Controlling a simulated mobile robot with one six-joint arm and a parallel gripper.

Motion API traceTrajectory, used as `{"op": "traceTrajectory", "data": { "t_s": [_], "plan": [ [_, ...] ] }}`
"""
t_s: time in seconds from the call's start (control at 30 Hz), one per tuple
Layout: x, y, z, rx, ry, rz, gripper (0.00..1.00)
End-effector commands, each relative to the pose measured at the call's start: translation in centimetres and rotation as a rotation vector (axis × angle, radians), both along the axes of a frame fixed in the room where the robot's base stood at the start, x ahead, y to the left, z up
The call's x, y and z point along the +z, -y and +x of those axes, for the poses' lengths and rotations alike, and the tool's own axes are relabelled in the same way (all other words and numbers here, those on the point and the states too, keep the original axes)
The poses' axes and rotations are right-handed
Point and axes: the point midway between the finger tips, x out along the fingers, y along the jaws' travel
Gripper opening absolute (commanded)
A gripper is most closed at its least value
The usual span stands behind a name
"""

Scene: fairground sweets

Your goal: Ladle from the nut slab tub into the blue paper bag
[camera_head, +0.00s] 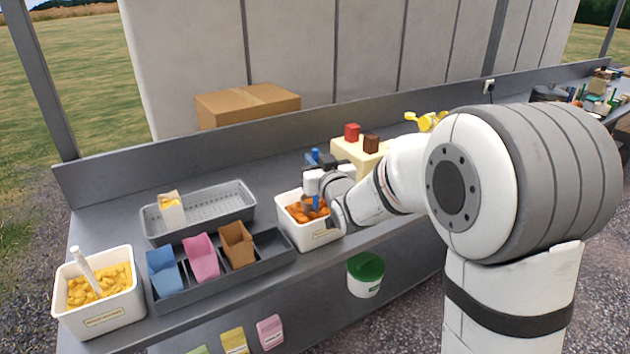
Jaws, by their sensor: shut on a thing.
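The blue paper bag (165,274) stands open at the left end of a dark grey rack (223,278). A white tub (320,238) with orange-brown pieces stands right of the rack; its label is too small to read, and it looks like the nut slab tub. My gripper (317,190) is over this tub, shut on a tool, apparently a ladle. The ladle's lower part is mostly hidden by the gripper and the pieces, and I cannot tell whether it is loaded.
A pink bag (202,257) and a brown bag (237,244) share the rack. A second tub (102,320) with yellow pieces and a white handle stands far left. Behind the rack, a grey tray (225,203) holds a filled bag (171,210). A cardboard box (248,105) stands behind.

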Motion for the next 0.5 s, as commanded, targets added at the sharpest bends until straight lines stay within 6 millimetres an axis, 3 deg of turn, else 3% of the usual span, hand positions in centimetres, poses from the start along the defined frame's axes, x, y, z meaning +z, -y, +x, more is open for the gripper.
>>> {"op": "traceTrajectory", "data": {
  "t_s": [0.1,0.5],
  "plan": [
    [2.1,0.0,0.0,0.000,0.003,0.000,0.00],
    [6.6,0.0,0.0,0.001,0.001,0.000,0.00]
  ]
}}
